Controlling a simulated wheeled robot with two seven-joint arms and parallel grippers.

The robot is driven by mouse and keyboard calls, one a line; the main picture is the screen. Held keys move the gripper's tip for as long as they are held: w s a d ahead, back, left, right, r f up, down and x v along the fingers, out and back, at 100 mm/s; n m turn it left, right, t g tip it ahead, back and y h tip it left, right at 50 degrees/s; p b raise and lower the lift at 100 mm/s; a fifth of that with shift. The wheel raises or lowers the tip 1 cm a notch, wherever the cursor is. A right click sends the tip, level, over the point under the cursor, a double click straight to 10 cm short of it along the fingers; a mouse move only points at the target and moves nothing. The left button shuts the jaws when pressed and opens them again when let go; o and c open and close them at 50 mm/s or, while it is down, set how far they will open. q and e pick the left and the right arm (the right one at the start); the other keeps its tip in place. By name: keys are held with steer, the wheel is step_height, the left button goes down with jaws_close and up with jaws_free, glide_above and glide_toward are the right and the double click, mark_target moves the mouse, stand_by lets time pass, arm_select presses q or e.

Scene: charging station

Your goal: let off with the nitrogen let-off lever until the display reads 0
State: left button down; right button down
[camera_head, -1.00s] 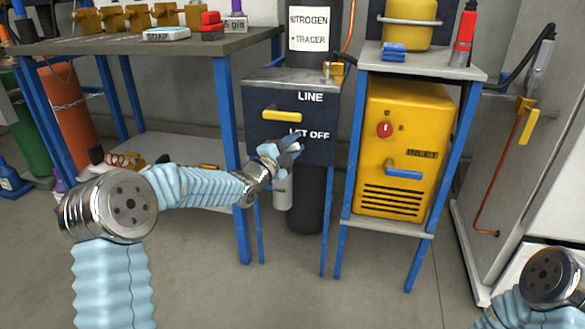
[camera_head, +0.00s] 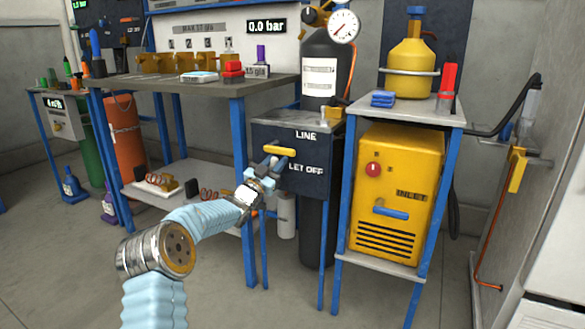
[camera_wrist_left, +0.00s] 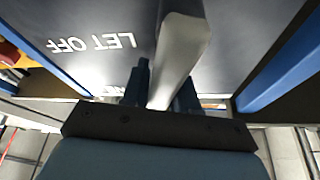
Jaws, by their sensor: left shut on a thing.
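A yellow lever (camera_head: 290,150) lies level beside LINE. My left gripper (camera_head: 267,168) is at the box's front, left of LET OFF. In the left wrist view it is shut on a grey bar, the let-off lever (camera_wrist_left: 180,50), which stands between the dark fingers; the lever is mostly hidden by the gripper in the head view. A black display (camera_head: 266,26) above the bench reads 0.0 bar. My right gripper is not in view.
A round gauge (camera_head: 344,26) tops the black nitrogen cylinder (camera_head: 317,235) behind the box. A yellow machine (camera_head: 397,190) stands on a blue-legged stand to the right. The workbench (camera_head: 215,85) is at the left. Open floor lies in front.

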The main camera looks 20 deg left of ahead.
arm_select(q)
steer(key=shift+a+n+y, duration=0.5)
steer(key=shift+n+y, duration=0.1)
steer(key=shift+n, duration=0.5)
steer(key=shift+a+n+y+b, duration=0.25)
steer(key=shift+n+y, duration=0.15)
steer(key=shift+n, duration=0.25)
steer(key=shift+a+n+y+b, duration=0.25)
steer(key=shift+n+y, duration=0.15)
steer(key=shift+n, duration=0.25)
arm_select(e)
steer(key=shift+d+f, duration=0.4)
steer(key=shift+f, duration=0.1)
arm_select(q)
steer(key=shift+r, duration=0.1)
steer(key=c, duration=1)
jaws_free()
steer(key=shift+w, duration=0.1)
steer(key=shift+o, duration=0.2)
steer(key=v, duration=1.4)
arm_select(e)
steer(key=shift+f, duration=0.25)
arm_select(q)
steer(key=shift+w+f, duration=0.2)
steer(key=shift+f, duration=0.05)
